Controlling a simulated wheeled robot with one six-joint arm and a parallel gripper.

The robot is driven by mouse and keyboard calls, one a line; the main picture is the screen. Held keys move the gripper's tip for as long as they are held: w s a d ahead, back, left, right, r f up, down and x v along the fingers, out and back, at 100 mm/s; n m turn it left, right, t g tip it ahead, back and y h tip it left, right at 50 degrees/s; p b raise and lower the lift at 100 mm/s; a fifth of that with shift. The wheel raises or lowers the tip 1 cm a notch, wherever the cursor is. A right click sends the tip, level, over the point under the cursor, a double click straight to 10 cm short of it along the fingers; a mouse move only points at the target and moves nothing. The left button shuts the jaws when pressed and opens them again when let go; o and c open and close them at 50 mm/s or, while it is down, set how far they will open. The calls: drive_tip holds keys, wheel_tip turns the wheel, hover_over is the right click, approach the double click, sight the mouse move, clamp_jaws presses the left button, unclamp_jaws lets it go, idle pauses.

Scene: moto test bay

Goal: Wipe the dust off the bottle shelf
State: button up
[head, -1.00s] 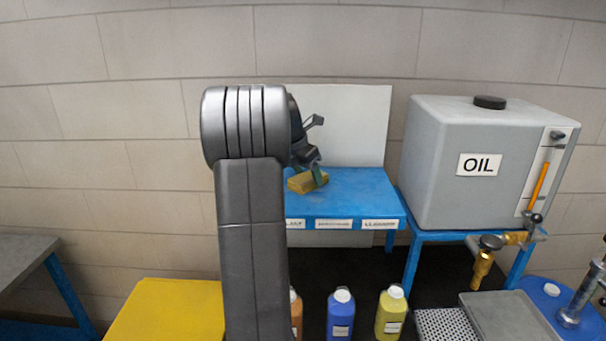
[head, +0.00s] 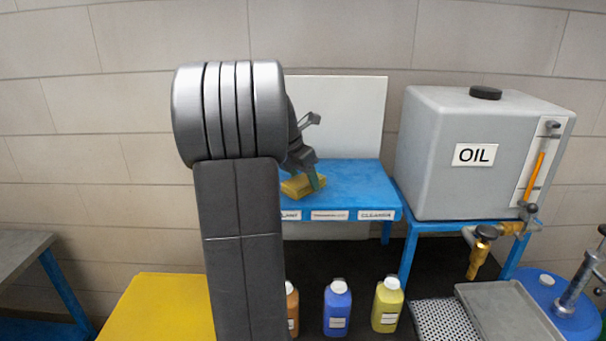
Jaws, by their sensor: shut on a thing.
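The blue bottle shelf (head: 355,188) stands against a pale back panel, with labels along its front edge; one reads CLEANER. My gripper (head: 304,185) is shut on a yellow sponge (head: 296,190) at the left part of the visible shelf top. The sponge appears to be at the shelf surface, but I cannot tell whether it touches. My arm hides the left part of the shelf. I cannot make out dust on the visible blue top.
An orange bottle (head: 292,310), a blue bottle (head: 337,310) and a yellow bottle (head: 386,308) stand below, in front of the shelf. A grey OIL tank (head: 430,165) stands close at the right, with a brass tap (head: 480,258). A yellow surface (head: 160,308) lies at lower left.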

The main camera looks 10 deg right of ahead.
sight(304, 188)
drive_tip(key=shift+s+a+f, duration=0.1)
drive_tip(key=shift+s+a, duration=0.1)
drive_tip(key=shift+s, duration=0.8)
drive_tip(key=shift+s+a+f, duration=0.1)
drive_tip(key=shift+s+a, duration=0.1)
drive_tip(key=shift+s, duration=0.75)
wheel_tip(304, 188, up, 2)
drive_tip(key=shift+p, duration=0.5)
drive_tip(key=shift+r, duration=2.1)
drive_tip(key=shift+r, duration=1.5)
